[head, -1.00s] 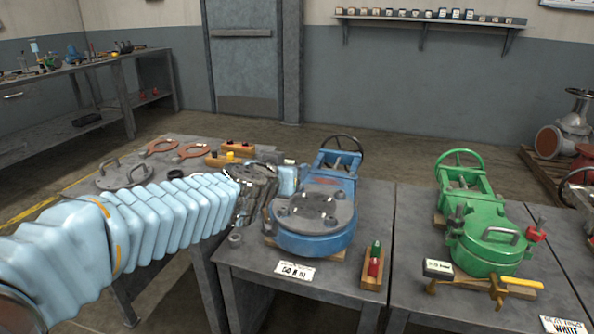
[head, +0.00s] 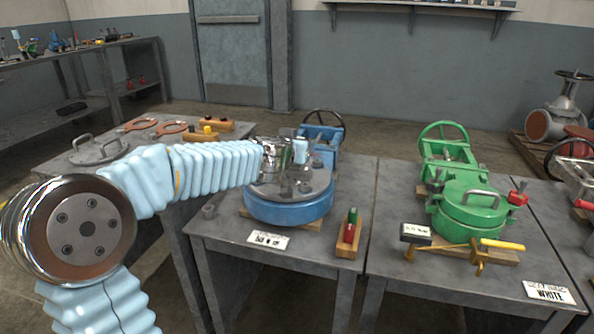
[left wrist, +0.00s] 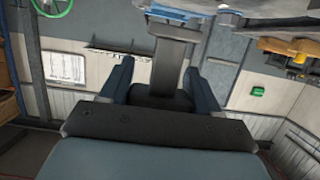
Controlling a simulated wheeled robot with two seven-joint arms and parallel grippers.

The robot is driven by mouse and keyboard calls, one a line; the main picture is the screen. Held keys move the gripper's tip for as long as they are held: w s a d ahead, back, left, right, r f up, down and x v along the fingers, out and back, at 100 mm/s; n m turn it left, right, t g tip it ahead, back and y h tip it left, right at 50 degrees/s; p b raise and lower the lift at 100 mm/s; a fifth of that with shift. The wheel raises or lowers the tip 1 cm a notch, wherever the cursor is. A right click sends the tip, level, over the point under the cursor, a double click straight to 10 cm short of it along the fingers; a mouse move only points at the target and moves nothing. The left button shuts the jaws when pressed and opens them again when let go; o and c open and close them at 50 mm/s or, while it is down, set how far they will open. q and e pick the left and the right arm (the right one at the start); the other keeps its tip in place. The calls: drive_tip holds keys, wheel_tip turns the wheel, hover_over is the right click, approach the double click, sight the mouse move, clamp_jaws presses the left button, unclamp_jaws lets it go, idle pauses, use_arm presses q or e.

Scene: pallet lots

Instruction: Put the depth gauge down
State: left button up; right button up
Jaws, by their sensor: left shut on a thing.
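My left arm reaches in from the left, and my left gripper (head: 300,160) is over the blue valve (head: 288,206) on the middle table. In the left wrist view my left gripper (left wrist: 160,88) has its two blue-grey fingers shut on a dark grey upright piece, the depth gauge (left wrist: 174,52), with a wider part at its far end. In the head view the gauge cannot be told apart from the gripper and the valve's grey top plate. I cannot tell whether it touches the plate. My right gripper is not in view.
A red-and-green plug block (head: 348,236) and a white label card (head: 268,239) lie on the middle table (head: 225,240). The right table (head: 390,210) carries a green valve (head: 474,211), a small display box (head: 415,234) and a yellow-handled tool (head: 502,244). A grey flange cover (head: 97,152) lies left.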

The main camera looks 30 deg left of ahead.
use_arm(q)
drive_tip(key=shift+w+a+f+b, duration=0.15)
drive_tip(key=shift+w+f+b, duration=0.2)
drive_tip(key=shift+f, duration=0.15)
wheel_tip(320, 180, down, 3)
drive_tip(key=b, duration=0.3)
drive_tip(key=shift+w+a+f, duration=0.1)
drive_tip(key=shift+f, duration=0.05)
drive_tip(key=o, duration=1.5)
